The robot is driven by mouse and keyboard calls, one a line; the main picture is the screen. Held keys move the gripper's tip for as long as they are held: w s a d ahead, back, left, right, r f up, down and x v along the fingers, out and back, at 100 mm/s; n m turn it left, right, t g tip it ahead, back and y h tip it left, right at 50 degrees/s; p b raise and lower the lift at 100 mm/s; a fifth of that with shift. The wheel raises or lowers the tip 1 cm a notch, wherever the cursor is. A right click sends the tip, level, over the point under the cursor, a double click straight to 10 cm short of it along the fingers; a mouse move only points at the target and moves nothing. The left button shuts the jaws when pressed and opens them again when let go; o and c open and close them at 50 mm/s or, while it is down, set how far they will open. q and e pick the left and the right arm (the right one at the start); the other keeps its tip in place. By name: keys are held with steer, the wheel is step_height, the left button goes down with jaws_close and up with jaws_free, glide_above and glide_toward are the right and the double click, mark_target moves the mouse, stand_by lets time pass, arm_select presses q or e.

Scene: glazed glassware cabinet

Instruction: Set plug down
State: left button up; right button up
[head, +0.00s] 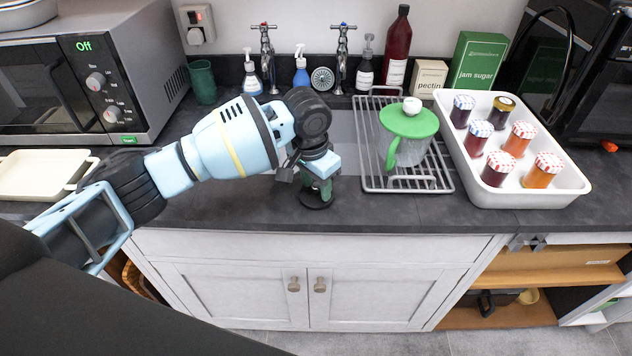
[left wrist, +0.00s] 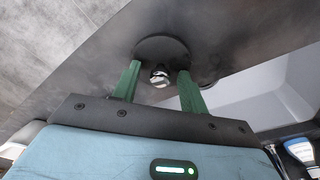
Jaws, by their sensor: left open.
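The plug is a round black disc with a shiny metal knob. In the head view the plug (head: 317,202) lies on the dark counter strip in front of the sink (head: 343,130), with its upper part hidden by my gripper. My left gripper (head: 319,188) points down over it with green fingers. In the left wrist view the plug's metal knob (left wrist: 160,76) sits between the fingers of the left gripper (left wrist: 160,70), which stand apart on either side with gaps to the knob. My right gripper is out of view.
A drying rack (head: 372,178) with a green-lidded jug (head: 411,146) stands right of the sink. A white tray (head: 530,199) of several jam jars is further right. Taps (head: 342,60) and bottles line the back. A microwave (head: 105,80) is at left. The counter front edge is close.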

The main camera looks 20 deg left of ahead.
mark_target(312, 198)
arm_select(q)
steer(key=shift+r, duration=0.1)
step_height(312, 198, up, 12)
steer(key=s+p, duration=0.1)
steer(key=shift+s+a, duration=0.15)
steer(key=shift+a, duration=0.15)
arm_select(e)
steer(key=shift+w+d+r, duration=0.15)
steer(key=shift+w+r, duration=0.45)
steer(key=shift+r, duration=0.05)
